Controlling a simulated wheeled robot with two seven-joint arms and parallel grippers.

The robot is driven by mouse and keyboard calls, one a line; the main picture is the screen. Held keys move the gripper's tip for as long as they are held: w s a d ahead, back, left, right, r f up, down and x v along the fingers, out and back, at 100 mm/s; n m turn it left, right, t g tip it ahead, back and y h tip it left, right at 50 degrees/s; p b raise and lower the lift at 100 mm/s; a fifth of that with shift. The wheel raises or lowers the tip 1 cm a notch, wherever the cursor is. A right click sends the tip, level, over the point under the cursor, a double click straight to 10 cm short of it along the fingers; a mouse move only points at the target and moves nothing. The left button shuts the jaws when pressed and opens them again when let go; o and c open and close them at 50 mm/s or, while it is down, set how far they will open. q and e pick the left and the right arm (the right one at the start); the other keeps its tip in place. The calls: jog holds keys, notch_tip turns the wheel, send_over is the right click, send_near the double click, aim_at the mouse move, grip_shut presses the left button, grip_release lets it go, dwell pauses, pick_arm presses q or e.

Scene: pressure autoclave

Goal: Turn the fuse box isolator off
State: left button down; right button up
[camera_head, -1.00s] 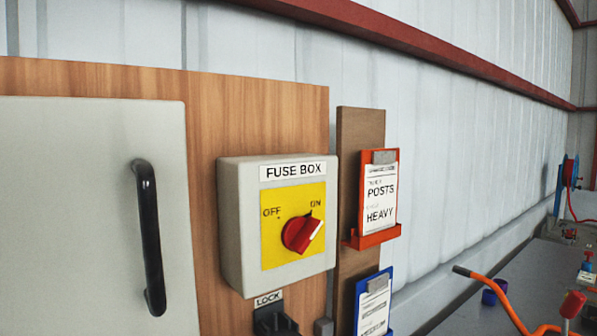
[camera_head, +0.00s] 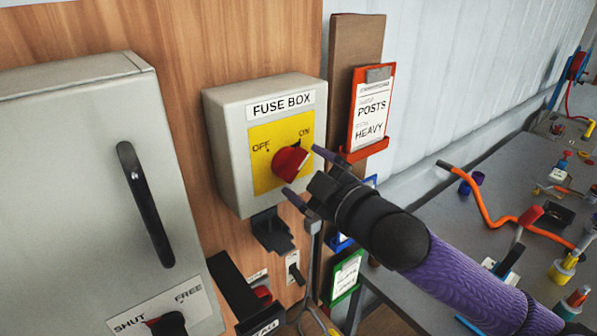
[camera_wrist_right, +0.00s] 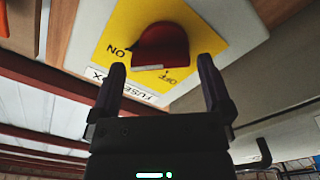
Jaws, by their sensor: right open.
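The fuse box (camera_head: 228,150) is a grey box on a wooden board, with a yellow plate (camera_head: 262,135) marked OFF and ON. My left gripper is not in view.
A grey cabinet (camera_head: 80,190) with a black handle (camera_head: 146,205) stands at the left. An orange clipboard holder (camera_head: 370,110) hangs right of the fuse box. A black lock bracket (camera_head: 272,232) is below it. A cluttered grey bench (camera_head: 440,225) lies at the right.

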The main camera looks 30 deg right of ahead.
aim_at(292, 165)
jog(key=shift+w+a, duration=0.1)
jog(key=shift+w, duration=1)
jog(key=c, duration=1)
jog(key=shift+o, duration=0.2)
jog(key=shift+r, duration=0.1)
